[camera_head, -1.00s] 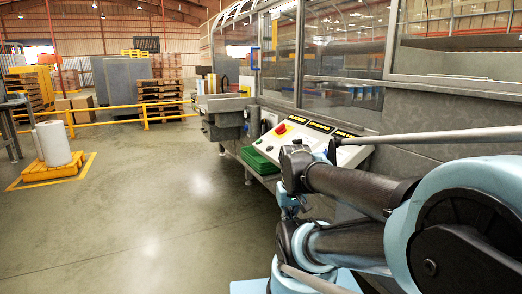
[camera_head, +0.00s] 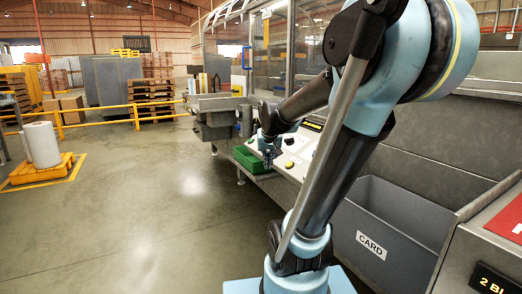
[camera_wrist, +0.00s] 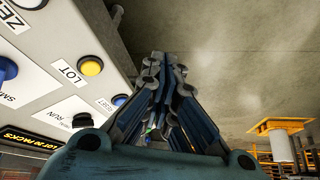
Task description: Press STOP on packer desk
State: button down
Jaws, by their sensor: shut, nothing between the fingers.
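The packer desk (camera_head: 297,165) is a pale sloped control panel at mid-picture in the head view, partly hidden by my arm. My gripper (camera_head: 268,160) is at its left end, pointing down near the panel's front edge. In the wrist view my gripper (camera_wrist: 165,62) is shut and empty, with grey floor beyond its tips. The desk panel (camera_wrist: 40,95) fills the left there, with a yellow button (camera_wrist: 90,66) by the LOT label, a blue button (camera_wrist: 119,99) by a partly covered label, and a black RUN switch (camera_wrist: 82,120). No STOP button shows now.
A green crate (camera_head: 250,160) sits beside the desk, left of my gripper. A grey CARD bin (camera_head: 400,225) and a red-topped panel (camera_head: 508,220) stand at right. Yellow rails (camera_head: 100,120) run behind.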

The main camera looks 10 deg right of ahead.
jog(key=w+a+r+t, duration=0.1)
jog(key=w+r+t, duration=0.1)
jog(key=w, duration=1.4)
jog(key=w+a+r+m+t, duration=0.1)
jog(key=w+r+t, duration=0.1)
jog(key=w, duration=1.5)
jog(key=shift+w+a+r, duration=0.2)
jog(key=shift+w+r, duration=0.1)
jog(key=shift+r, duration=0.6)
jog(key=shift+w+d+f, duration=0.2)
jog(key=shift+d+f, duration=0.5)
jog(key=shift+f, duration=0.6)
jog(key=shift+w+d+f, duration=0.25)
jog(key=shift+d+f, duration=0.45)
jog(key=shift+f, duration=0.55)
jog(key=shift+w+d+f, duration=0.2)
jog(key=shift+d+f, duration=0.5)
jog(key=shift+f, duration=0.6)
jog(key=shift+d+f, duration=0.4)
jog(key=shift+f, duration=0.25)
jog(key=shift+a+r, duration=0.1)
jog(key=shift+r, duration=0.05)
jog(key=shift+a+r, duration=0.3)
jog(key=shift+r, duration=0.3)
jog(key=shift+s, duration=0.1)
